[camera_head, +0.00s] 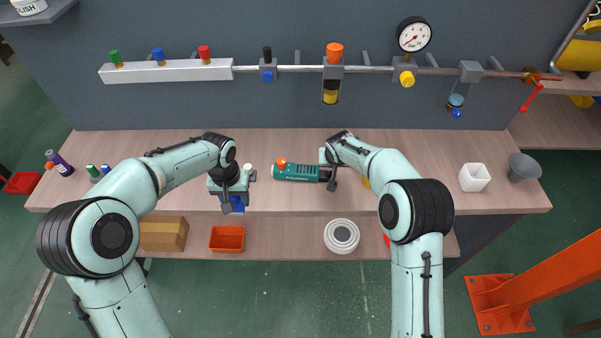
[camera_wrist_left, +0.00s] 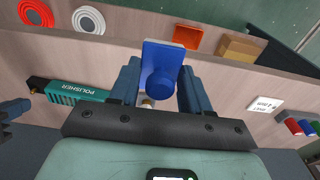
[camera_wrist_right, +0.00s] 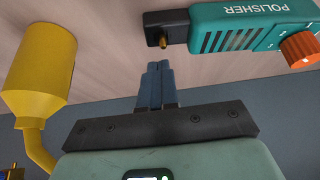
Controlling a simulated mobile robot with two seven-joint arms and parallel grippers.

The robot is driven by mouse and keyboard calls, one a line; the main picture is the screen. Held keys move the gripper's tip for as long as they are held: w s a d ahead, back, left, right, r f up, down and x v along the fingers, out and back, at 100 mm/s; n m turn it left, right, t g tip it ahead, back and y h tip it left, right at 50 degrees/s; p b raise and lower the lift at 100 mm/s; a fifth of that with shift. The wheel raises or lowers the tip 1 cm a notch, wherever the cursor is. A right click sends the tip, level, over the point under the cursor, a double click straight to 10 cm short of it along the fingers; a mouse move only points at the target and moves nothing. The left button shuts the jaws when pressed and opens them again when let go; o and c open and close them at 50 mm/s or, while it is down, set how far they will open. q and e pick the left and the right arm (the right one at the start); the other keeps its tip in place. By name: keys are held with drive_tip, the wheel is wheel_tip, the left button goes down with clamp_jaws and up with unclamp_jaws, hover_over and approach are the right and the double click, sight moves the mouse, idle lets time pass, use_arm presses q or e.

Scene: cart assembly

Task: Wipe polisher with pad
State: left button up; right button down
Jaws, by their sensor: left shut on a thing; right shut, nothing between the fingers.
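The polisher (camera_head: 296,172) is a teal tool with an orange knob and a black end, lying on the bench; it also shows in the left wrist view (camera_wrist_left: 75,91) and right wrist view (camera_wrist_right: 250,27). The pad (camera_wrist_left: 158,56), a blue block with a round blue knob, is between the fingers of my left gripper (camera_wrist_left: 158,85). In the head view the pad (camera_head: 237,204) shows below the gripper, left of the polisher and apart from it. My right gripper (camera_wrist_right: 157,66) is shut and empty, beside the polisher's black end. I cannot tell whether it touches it.
A yellow spouted container (camera_wrist_right: 36,75) stands beside my right gripper. A white cup (camera_head: 474,177) and grey bucket (camera_head: 523,167) stand at the bench's right end. The lower shelf holds a cardboard box (camera_head: 164,233), orange tray (camera_head: 227,239) and white roll (camera_head: 341,236). A pipe with valves (camera_head: 290,69) runs behind.

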use_arm(q)
drive_tip(key=shift+s+f, duration=0.3)
drive_tip(key=shift+f, duration=0.15)
use_arm(e)
drive_tip(key=shift+f, duration=0.8)
